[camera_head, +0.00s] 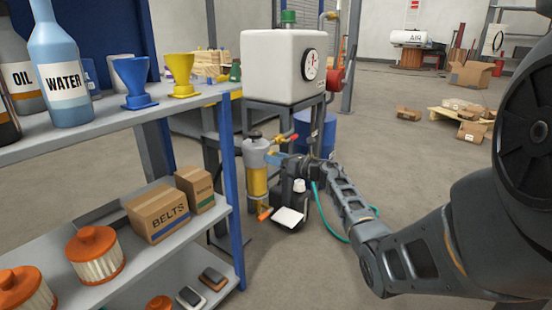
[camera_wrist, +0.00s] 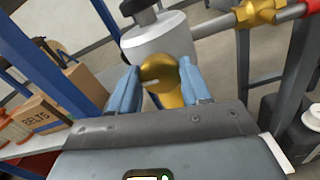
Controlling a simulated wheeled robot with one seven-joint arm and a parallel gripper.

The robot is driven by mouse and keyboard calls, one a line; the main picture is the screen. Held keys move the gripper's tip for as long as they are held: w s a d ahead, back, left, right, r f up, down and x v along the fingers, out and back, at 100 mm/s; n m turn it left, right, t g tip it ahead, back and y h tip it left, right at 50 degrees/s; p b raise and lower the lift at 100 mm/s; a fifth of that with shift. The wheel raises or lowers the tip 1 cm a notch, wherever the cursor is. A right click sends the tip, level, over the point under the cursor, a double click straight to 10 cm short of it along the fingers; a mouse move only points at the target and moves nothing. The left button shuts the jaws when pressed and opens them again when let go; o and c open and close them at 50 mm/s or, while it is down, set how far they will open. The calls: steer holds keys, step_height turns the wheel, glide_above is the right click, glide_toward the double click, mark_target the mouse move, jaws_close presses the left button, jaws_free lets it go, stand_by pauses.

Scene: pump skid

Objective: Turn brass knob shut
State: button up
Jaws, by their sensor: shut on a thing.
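The round brass knob (camera_wrist: 160,70) shows in the wrist view, with a pale line on its face, in front of a light grey cylindrical housing (camera_wrist: 160,42). My gripper (camera_wrist: 160,82) has its blue fingers on either side of the knob and is shut on it. In the head view my gripper (camera_head: 284,160) reaches in from the right to the grey housing (camera_head: 255,150) with an amber bowl (camera_head: 257,183) below. The knob cannot be made out in the head view.
A white tank (camera_head: 282,65) with a gauge stands on a dark frame above the housing. A brass fitting on a pipe (camera_wrist: 258,12) is close by. A shelf with bottles, funnels and boxes (camera_head: 168,212) stands left. Open floor lies to the right.

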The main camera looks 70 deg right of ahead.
steer(key=shift+m+p, duration=4.95)
steer(key=shift+m, duration=3.65)
steer(key=shift+f, duration=0.1)
steer(key=o, duration=1.1)
steer(key=shift+c, duration=0.2)
steer(key=p+v, duration=0.3)
steer(key=v, duration=0.4)
steer(key=shift+s, duration=0.4)
